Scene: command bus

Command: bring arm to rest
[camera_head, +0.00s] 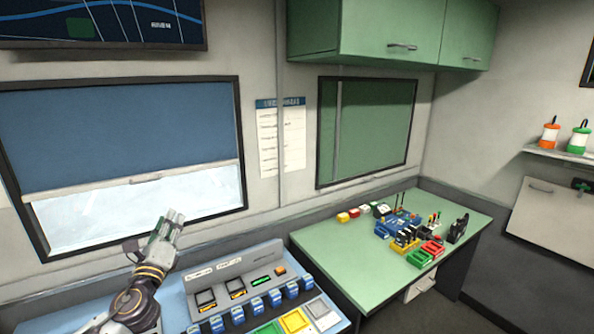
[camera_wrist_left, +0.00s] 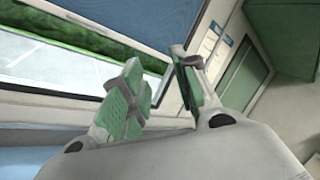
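My left arm (camera_head: 138,305) comes in at the lower left of the head view. Its gripper (camera_head: 168,226) is raised in front of the window, above the left end of the blue console. In the left wrist view the two green-padded fingers (camera_wrist_left: 158,68) stand apart with nothing between them. The window frame and wall show behind the gap. My right arm and gripper are not in view.
The console (camera_head: 235,268) has displays, a row of blue switches and coloured buttons. To its right, a green table (camera_head: 335,258) holds several small coloured items. The window (camera_head: 135,155) has a half-lowered blue blind. Green cabinets (camera_head: 395,30) hang above the table.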

